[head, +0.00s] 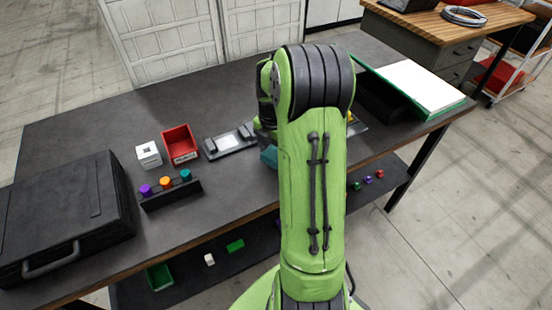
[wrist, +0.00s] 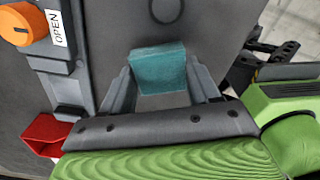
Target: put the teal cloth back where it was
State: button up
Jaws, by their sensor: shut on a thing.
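The teal cloth (wrist: 158,68) is a folded block between the two fingers of my gripper (wrist: 160,75) in the wrist view. The gripper is shut on it, with one grey finger on each side. In the head view a corner of the teal cloth (head: 269,157) shows at the left edge of my green arm, over the dark table (head: 235,185). The arm hides the gripper and most of the cloth there. I cannot tell whether the cloth touches the table.
A red bin (head: 180,146), a white cube (head: 149,155), a grey fixture (head: 230,142) and a peg rack (head: 172,194) stand left of my arm. A black case (head: 62,218) fills the left end. An orange knob (wrist: 22,25) sits by an OPEN label. A white-topped board (head: 420,87) lies right.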

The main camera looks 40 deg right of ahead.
notch_tip(320, 180, down, 2)
jog(key=shift+f, duration=0.2)
jog(key=o, duration=1)
jog(key=shift+f, duration=0.1)
